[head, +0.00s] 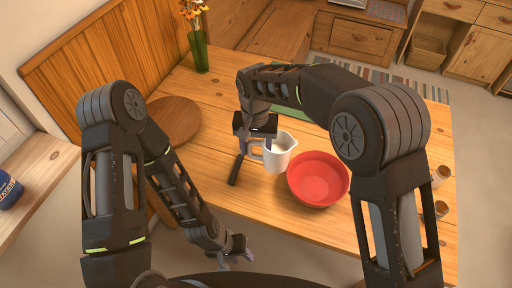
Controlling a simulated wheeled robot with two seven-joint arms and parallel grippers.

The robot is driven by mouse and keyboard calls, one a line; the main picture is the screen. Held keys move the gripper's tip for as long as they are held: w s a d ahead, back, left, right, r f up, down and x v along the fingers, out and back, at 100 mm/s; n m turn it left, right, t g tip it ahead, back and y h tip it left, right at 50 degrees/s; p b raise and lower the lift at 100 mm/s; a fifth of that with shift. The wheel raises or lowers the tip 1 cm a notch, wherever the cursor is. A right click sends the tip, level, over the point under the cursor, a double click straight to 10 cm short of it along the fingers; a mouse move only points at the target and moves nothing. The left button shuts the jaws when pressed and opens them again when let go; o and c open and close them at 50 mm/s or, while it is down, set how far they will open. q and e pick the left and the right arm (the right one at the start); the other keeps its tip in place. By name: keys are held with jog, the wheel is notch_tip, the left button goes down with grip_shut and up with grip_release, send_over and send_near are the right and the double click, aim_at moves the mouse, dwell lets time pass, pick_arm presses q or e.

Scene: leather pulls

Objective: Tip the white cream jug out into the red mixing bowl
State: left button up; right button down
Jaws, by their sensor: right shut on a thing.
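The white cream jug (278,155) is near the middle of the wooden table, just left of the red mixing bowl (318,180). The jug looks roughly upright, with pale contents showing at its top. My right gripper (257,148) is shut on the jug at its left, handle side; its fingertips are partly hidden. I cannot tell whether the jug touches the table. The bowl stands on the table and its visible inside looks empty. My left gripper (246,255) is low at the table's front edge, away from both; its fingers are small and partly hidden.
A round wooden board (174,120) lies at the table's left. A green vase with flowers (199,50) stands at the back left. Small jars (440,175) stand at the right edge. The table (400,215) is clear in front of the bowl.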

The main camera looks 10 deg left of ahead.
jog(key=d+r+y, duration=0.1)
jog(key=y, duration=0.1)
jog(key=d+r+y, duration=0.1)
jog(key=r+y, duration=0.1)
jog(key=shift+w+d, duration=0.1)
jog(key=shift+d, duration=0.15)
jog(key=d+r+y, duration=0.1)
jog(key=y, duration=0.1)
jog(key=d+y, duration=0.1)
jog(key=y, duration=0.1)
jog(key=shift+d+r, duration=0.25)
jog(key=shift+r, duration=0.1)
